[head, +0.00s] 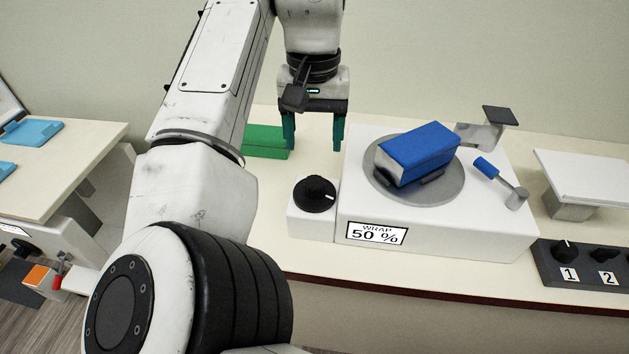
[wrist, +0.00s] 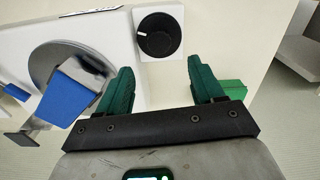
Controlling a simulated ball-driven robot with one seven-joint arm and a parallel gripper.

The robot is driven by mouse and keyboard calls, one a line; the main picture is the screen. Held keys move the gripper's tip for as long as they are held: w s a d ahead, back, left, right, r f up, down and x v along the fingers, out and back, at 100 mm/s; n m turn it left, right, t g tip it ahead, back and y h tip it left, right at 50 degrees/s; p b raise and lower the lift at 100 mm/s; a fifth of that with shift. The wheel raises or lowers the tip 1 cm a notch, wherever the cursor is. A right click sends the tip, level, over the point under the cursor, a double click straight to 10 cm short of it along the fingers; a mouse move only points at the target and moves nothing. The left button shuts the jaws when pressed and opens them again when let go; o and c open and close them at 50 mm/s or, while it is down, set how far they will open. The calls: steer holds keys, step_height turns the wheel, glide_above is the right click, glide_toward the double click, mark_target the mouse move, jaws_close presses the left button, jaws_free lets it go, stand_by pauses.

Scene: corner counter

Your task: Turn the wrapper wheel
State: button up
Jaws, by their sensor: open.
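The white wrapper machine (head: 435,230) stands on the counter with a "WRAP 50 %" label (head: 376,233). Its round grey turntable (head: 455,192) carries a blue-topped block (head: 418,152). A black round knob (head: 314,194) with a white pointer mark sits on a small white box at the machine's left; it also shows in the wrist view (wrist: 159,35). A crank with a blue grip (head: 485,167) is at the machine's right. My gripper (head: 313,138) is open and empty, above and behind the knob. In the wrist view its green fingers (wrist: 162,70) are apart from the knob.
A green block (head: 265,142) lies on the counter behind my gripper's left side. A grey bracket (head: 487,128) rises behind the turntable. A raised white plate (head: 590,178) and a panel with numbered knobs (head: 585,266) are at the right.

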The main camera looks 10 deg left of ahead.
mark_target(315, 181)
step_height(315, 181, down, 10)
steer(key=shift+d+f+p, duration=0.1)
steer(key=shift+f+p, duration=0.05)
steer(key=shift+p, duration=0.3)
steer(key=c, duration=1.1)
steer(key=shift+o, duration=0.2)
